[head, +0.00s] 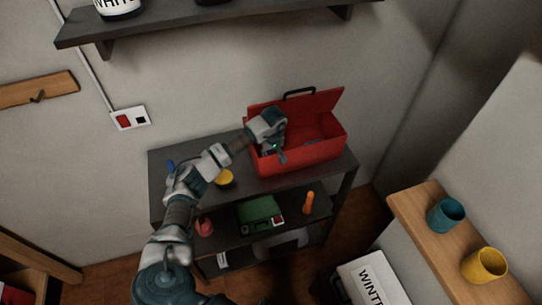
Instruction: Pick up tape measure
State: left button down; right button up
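I cannot clearly make out a tape measure. A small round yellow and dark item (225,178) lies on the top of the dark shelf unit and could be it, but it is too small to be sure. My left arm comes in from the lower left and passes over the top beside this item. My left gripper (281,153) is at the left front of the open red toolbox (312,152), over its near edge. Its fingers are too small to tell open from shut. The gripper hides part of the toolbox's inside. My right gripper is not in view.
The toolbox lid stands raised against the wall. A blue item (171,167) lies at the top's left. A green case (260,212) and an orange-handled tool (308,202) are on the shelf below. Teal (446,215) and yellow (484,265) cups stand right. A wall shelf (220,22) hangs above.

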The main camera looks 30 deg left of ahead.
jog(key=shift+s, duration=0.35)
